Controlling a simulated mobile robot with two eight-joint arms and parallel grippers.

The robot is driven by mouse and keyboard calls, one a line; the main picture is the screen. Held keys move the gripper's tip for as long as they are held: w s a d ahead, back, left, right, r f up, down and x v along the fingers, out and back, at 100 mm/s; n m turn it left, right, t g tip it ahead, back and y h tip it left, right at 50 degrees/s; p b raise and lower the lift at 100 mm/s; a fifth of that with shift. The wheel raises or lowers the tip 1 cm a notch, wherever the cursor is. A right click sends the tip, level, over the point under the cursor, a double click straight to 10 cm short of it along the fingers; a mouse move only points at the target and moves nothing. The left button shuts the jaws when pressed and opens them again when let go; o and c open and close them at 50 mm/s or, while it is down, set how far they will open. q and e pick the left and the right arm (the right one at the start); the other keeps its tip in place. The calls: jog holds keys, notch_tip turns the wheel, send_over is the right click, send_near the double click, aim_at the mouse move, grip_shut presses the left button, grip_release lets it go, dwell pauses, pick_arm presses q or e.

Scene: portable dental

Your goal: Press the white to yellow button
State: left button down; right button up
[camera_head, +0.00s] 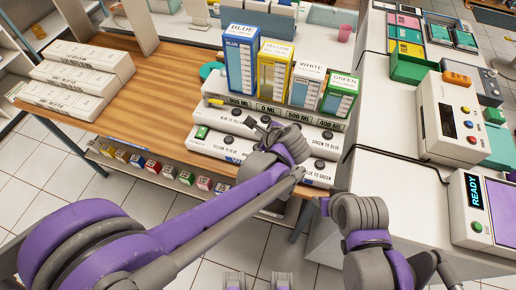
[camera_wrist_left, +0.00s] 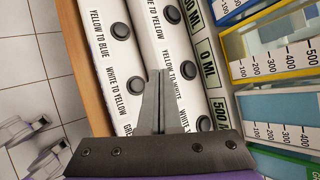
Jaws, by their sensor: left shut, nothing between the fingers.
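A white stepped button panel (camera_head: 210,143) carries round dark buttons with printed labels. In the left wrist view a "WHITE TO YELLOW" label (camera_wrist_left: 118,92) is on the outer step, below "YELLOW TO BLUE", and its dark button (camera_wrist_left: 134,84) lies just left of my fingers. My left gripper (camera_head: 258,127) is shut and empty, with its fingers (camera_wrist_left: 161,75) over the panel. Whether they touch it cannot be told. In the head view the gripper hides the panel's middle. My right gripper (camera_head: 325,206) is over the gap between the tables, its jaws unclear.
Blue, yellow, white and green boxes (camera_head: 310,82) stand behind the panel, above volume displays (camera_head: 268,108). White cartons (camera_head: 75,75) are at the left on the wooden table (camera_head: 165,85). Dental devices (camera_head: 450,125) stand on the right counter. Open table lies left of the panel.

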pick_arm(q)
jog(key=b, duration=0.3)
send_over(256, 143)
jog(key=s+d, duration=0.2)
jog(key=s, duration=0.1)
jog(key=shift+s+a+f, duration=0.1)
jog(key=shift+a+f, duration=0.05)
jog(key=shift+f, duration=1.2)
jog(key=shift+a+f, duration=0.1)
jog(key=shift+f, duration=1.25)
pick_arm(e)
jog(key=shift+s+f, duration=0.2)
jog(key=shift+f, duration=0.5)
jog(key=shift+s+f, duration=0.25)
jog(key=shift+f, duration=0.5)
jog(key=shift+s+f, duration=0.2)
jog(key=shift+f, duration=0.5)
pick_arm(q)
jog(key=shift+f+b, duration=0.3)
jog(key=shift+f, duration=0.1)
pick_arm(e)
jog(key=shift+s+f, duration=0.1)
jog(key=shift+f, duration=0.3)
